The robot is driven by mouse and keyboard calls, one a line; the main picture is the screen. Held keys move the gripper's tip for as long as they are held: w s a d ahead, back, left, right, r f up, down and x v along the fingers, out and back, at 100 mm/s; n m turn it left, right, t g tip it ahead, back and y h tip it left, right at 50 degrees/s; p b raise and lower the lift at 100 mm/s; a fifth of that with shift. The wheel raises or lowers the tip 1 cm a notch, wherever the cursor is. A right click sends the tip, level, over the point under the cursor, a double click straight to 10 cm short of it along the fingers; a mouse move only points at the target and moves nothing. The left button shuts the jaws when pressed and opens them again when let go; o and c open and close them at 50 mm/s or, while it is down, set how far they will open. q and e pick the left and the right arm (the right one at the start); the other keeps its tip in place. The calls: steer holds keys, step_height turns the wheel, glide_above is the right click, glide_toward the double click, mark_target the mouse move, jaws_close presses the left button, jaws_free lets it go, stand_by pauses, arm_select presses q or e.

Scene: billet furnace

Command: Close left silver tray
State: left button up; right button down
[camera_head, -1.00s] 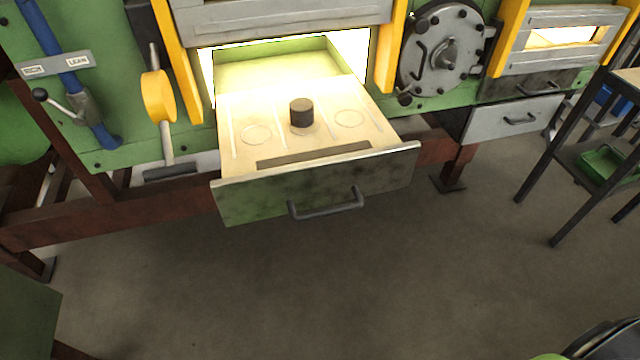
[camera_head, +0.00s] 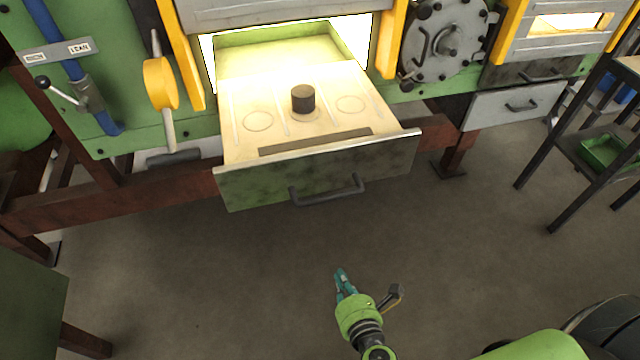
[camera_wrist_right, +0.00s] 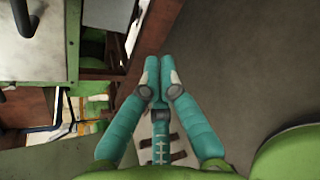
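The left tray (camera_head: 317,174) is a wide drawer with a mottled grey-green metal front and a dark bar handle (camera_head: 328,193). It is pulled out below the glowing furnace opening. A short dark billet (camera_head: 303,98) stands upright on its pale top. My right gripper (camera_head: 340,272) is in front of and below the handle, clear of it. In the right wrist view its teal fingers (camera_wrist_right: 158,72) meet at the tips with nothing between them. A grey panel with a dark handle shows at that view's upper left. My left gripper is out of view.
A smaller silver drawer (camera_head: 513,105) is at the right, below a second furnace door. A yellow-handled lever (camera_head: 160,84) hangs left of the opening. A dark-legged stand (camera_head: 560,160) is at the right. The floor (camera_head: 220,270) before the tray is clear.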

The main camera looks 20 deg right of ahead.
step_height(320, 180, up, 15)
steer(key=w+a+n+t, duration=0.1)
steer(key=w+n+t, duration=0.1)
steer(key=n+t, duration=0.35)
steer(key=n+g+p, duration=0.1)
steer(key=p, duration=0.3)
glide_toward(316, 174)
steer(key=w, duration=0.5)
steer(key=shift+w+r, duration=0.2)
steer(key=shift+w, duration=0.1)
steer(key=shift+w+f, duration=0.1)
steer(key=shift+w, duration=0.65)
steer(key=shift+w, duration=0.1)
